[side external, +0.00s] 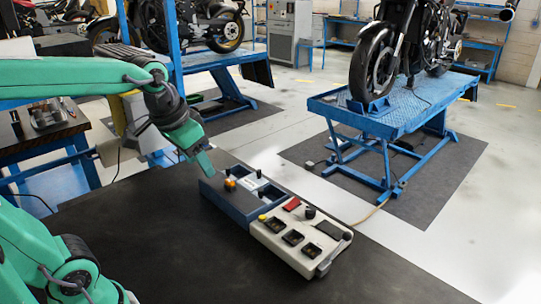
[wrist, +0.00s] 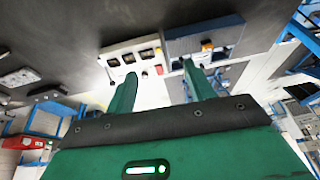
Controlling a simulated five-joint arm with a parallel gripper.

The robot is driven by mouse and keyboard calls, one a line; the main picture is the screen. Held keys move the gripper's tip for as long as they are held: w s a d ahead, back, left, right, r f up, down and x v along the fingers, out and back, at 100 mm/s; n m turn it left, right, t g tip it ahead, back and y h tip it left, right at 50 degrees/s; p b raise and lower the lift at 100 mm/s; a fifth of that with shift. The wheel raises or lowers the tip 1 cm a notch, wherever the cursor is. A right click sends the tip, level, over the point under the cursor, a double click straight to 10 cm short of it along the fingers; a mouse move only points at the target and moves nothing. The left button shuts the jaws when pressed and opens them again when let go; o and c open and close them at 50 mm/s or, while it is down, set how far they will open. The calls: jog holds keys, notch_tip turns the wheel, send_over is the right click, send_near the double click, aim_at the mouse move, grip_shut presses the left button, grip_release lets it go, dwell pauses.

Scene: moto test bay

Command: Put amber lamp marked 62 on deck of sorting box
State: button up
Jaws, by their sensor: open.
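The blue-grey sorting box (side external: 213,195) stands on the dark table, joined end to end with a pale panel. A small amber lamp (side external: 230,184) is on the box's deck; its marking is too small to read. In the wrist view the box (wrist: 178,47) is at the upper middle, with the amber lamp (wrist: 207,45) on it.
The pale panel (side external: 275,240) carries a red piece (side external: 292,204), a yellow knob (side external: 263,217), black knobs and several dark square recesses. The dark table (side external: 150,240) is bare around them. Blue motorcycle lifts (side external: 400,115) stand beyond, away from the table.

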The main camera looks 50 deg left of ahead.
jog(key=s+d+f+t, duration=0.1)
jog(key=s+d+f, duration=0.1)
jog(key=s, duration=0.4)
jog(key=shift+s+d+f, duration=0.15)
jog(key=shift+d+f, duration=0.1)
jog(key=shift+d, duration=0.1)
jog(key=shift+r, duration=0.1)
jog(key=shift+c, duration=0.2)
dwell(0.8)
